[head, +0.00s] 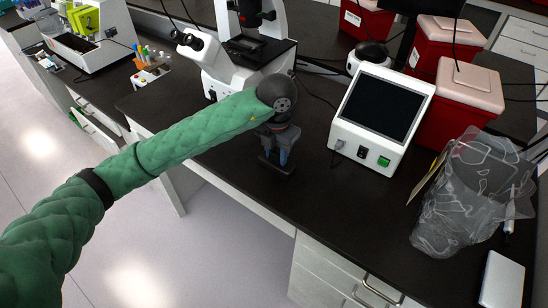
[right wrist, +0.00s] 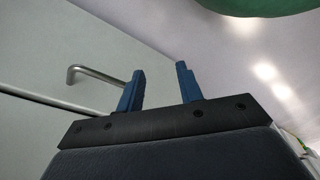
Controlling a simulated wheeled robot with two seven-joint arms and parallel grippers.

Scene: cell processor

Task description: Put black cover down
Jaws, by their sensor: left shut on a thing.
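My left gripper (head: 278,156) reaches in on the green padded arm and points down over the black bench top. Its blue fingers are shut on a small flat dark thing, which I take to be the black cover (head: 275,168). The cover is at or just above the bench near its front edge; I cannot tell whether it touches. Its dark colour blends with the bench. My right gripper (right wrist: 160,71) shows in the right wrist view, with its blue fingers apart and nothing between them. It is not in the head view.
A white device with a dark screen (head: 383,108) stands right of the left gripper. A white microscope (head: 231,68) stands behind. Red bins (head: 459,110) and a clear crumpled bag (head: 468,195) are at the right. A drawer handle (right wrist: 95,74) is beside my right gripper.

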